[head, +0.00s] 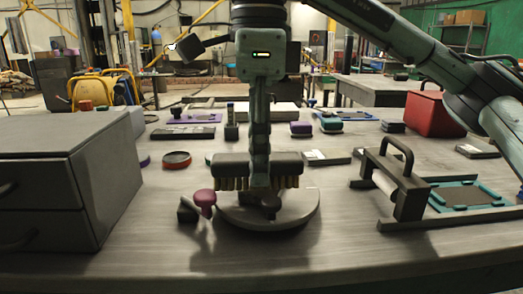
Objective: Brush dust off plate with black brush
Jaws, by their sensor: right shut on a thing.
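My right gripper (260,178) points straight down at the middle of the head view and is shut on a black brush (230,167). The brush lies crosswise, its pale brown bristles facing down. A round grey plate (298,212) lies on the table just below and in front of the brush. The bristles hang over the plate's far part; I cannot tell whether they touch it. The gripper hides the middle of the brush and part of the plate. I cannot make out any dust. My left gripper is not in view.
A purple-knobbed tool (205,199) stands against the plate's left edge. A grey drawer cabinet (60,180) fills the left. A black handled frame (400,185) stands right, beside a teal tray (469,194). A red box (432,114) is behind. The table front is clear.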

